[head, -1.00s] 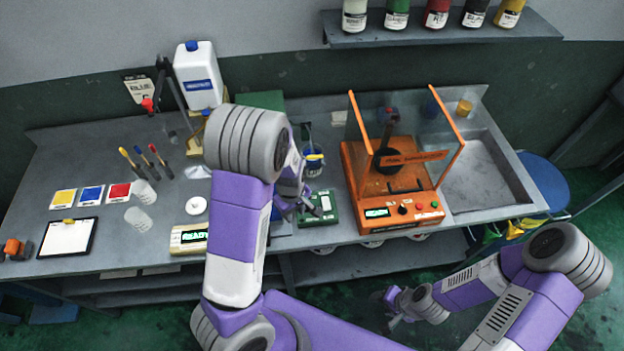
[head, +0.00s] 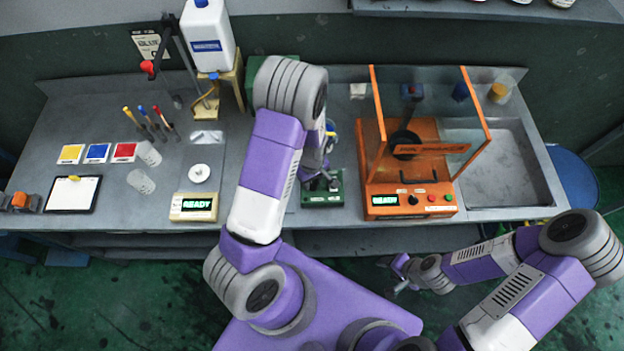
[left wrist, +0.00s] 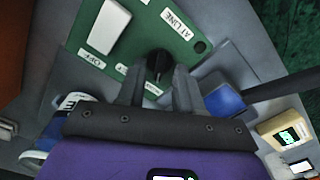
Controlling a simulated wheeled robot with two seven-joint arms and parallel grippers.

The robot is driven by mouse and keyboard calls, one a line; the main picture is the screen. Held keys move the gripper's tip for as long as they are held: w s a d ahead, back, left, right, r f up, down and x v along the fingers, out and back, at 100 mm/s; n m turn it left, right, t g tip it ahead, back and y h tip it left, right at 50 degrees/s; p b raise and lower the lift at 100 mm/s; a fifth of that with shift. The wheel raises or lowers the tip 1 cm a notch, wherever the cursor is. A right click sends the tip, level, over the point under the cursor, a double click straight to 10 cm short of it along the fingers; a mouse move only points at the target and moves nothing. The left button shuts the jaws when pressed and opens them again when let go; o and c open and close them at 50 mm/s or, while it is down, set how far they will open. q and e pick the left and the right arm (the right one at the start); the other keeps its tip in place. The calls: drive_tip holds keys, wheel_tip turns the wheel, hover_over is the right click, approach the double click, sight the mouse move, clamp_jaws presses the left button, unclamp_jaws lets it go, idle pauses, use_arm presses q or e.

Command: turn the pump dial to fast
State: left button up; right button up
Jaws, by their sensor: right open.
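The green pump box (head: 322,200) stands at the bench's front edge, left of the orange machine. In the left wrist view, its green top (left wrist: 170,45) carries a white block (left wrist: 109,27), labels reading OFF and AT LINE, and a black dial (left wrist: 158,64). Other labels near the dial are partly hidden or too small to read surely. My left gripper (head: 325,184) is over the box. In the left wrist view its two fingers (left wrist: 158,80) stand apart, with the dial between their tips and gaps seeming to show. My right gripper (head: 396,275) is open and empty, low in front of the bench.
The orange machine (head: 378,190) with clear panels stands close to the right of the box. A scale (head: 193,208) reading READY is to the left. A blue object (left wrist: 222,101) lies beside the fingers. A sink (head: 500,165) is at the far right.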

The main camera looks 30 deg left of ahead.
use_arm(q)
clamp_jaws()
drive_tip(key=shift+w+m, duration=0.1)
drive_tip(key=shift+m, duration=0.3)
drive_tip(key=m+b, duration=0.1)
drive_tip(key=m, duration=0.4)
drive_tip(key=shift+w+d+m+b, duration=0.1)
drive_tip(key=shift+m+b, duration=0.2)
drive_tip(key=shift+b, duration=0.05)
drive_tip(key=m+b, duration=0.1)
drive_tip(key=m, duration=0.4)
drive_tip(key=shift+d+m, duration=0.1)
drive_tip(key=shift+m, duration=0.2)
drive_tip(key=shift+b, duration=0.3)
unclamp_jaws()
